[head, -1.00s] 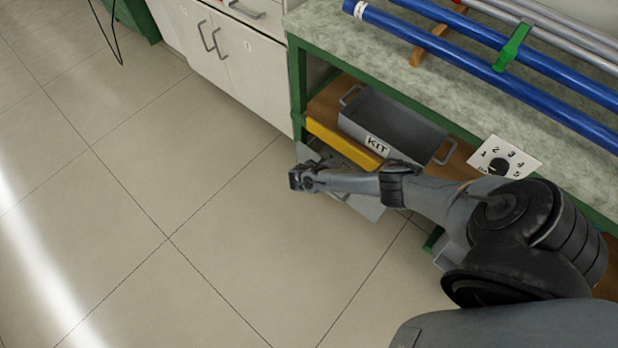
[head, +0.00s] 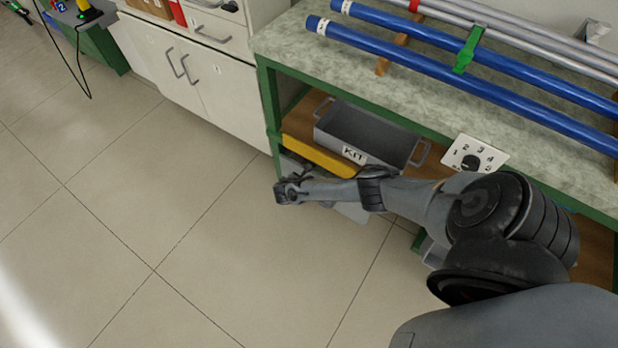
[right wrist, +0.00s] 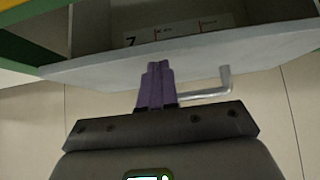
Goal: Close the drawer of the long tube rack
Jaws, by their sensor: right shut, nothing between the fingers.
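The drawer (head: 350,211) is a grey tray pulled out below the yellow strip of the green-framed rack (head: 268,105), partly hidden by my right arm in the head view. In the right wrist view its pale grey front panel (right wrist: 255,50) spans the picture, with a bent bar handle (right wrist: 222,84). Above the panel I see into the dark interior, with a white label marked 7. My right gripper (right wrist: 156,68) is shut and empty. Its purple fingertips overlap the panel left of the handle; I cannot tell whether they touch. In the head view the gripper (head: 280,192) is by the drawer's left end.
Long blue tubes (head: 400,57) and grey rods lie on the rack top. A grey KIT bin (head: 385,140) stands on the shelf behind the yellow strip (head: 318,158). A dial plate (head: 490,150) is at the edge. White cabinets (head: 190,90) stand left. The tiled floor (head: 130,220) is clear.

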